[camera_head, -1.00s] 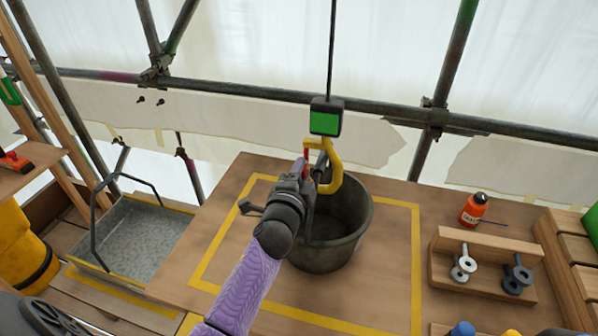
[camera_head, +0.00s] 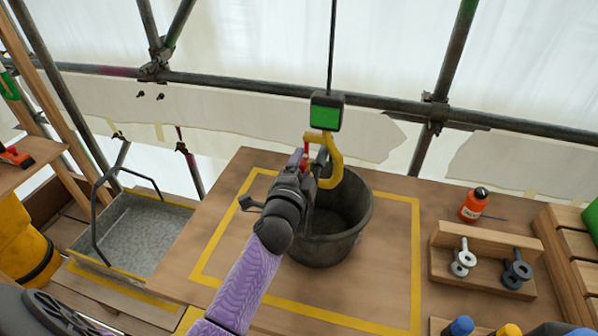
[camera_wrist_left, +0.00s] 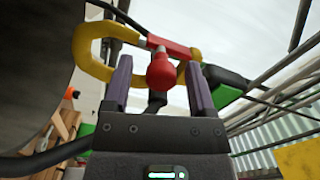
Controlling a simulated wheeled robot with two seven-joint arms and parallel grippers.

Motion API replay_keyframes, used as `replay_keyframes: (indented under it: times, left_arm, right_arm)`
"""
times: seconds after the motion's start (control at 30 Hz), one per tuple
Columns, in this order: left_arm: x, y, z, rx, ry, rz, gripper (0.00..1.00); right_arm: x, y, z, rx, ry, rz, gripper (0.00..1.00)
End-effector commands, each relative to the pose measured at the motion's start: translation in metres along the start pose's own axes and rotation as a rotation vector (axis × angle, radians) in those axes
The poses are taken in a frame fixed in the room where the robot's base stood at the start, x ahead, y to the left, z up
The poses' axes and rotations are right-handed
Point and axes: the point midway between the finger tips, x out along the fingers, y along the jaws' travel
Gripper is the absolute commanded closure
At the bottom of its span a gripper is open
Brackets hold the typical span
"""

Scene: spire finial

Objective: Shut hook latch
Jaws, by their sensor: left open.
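A yellow hook (camera_head: 335,172) hangs below a black box with a green face (camera_head: 326,111) on a cable, over the dark bucket (camera_head: 350,225). Its red latch (camera_head: 306,158) is on the left side of the hook, partly hidden by my gripper. The wrist view shows the yellow hook (camera_wrist_left: 88,47), the red latch bar (camera_wrist_left: 172,44) and a red knob (camera_wrist_left: 162,72). My left gripper (camera_head: 306,172) is open, with its purple fingers (camera_wrist_left: 160,82) on either side of the knob, apart from it. I cannot tell whether the latch meets the hook tip. My right gripper is not in view.
The bucket stands on a wooden table (camera_head: 225,215) inside a yellow taped outline. A grey tray (camera_head: 135,235) is at left. An orange bottle (camera_head: 473,205) and a wooden rack (camera_head: 485,285) with metal eye fittings are at right. Scaffold poles run behind.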

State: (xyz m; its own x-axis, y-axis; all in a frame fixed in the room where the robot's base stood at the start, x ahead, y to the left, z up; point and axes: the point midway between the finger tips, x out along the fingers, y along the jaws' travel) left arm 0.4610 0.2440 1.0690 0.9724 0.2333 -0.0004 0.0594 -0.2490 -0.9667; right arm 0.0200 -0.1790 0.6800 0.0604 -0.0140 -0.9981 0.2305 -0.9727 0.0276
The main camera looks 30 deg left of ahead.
Motion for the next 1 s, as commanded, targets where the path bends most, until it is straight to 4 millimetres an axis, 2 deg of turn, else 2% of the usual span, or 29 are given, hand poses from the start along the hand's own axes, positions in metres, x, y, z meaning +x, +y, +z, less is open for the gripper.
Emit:
replay_keyframes:
  times: [0.3,0.5,1.0]
  left_arm:
    - [-0.064,0.001,0.0,-0.001,-0.001,0.004,0.28]
    - [-0.093,0.001,0.0,-0.001,-0.002,0.003,0.28]
    - [-0.098,0.001,0.002,-0.021,-0.015,0.014,0.28]
  right_arm:
    - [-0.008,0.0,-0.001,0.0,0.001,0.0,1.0]
    - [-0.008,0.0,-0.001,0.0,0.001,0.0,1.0]
    - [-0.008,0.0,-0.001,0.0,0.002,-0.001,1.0]
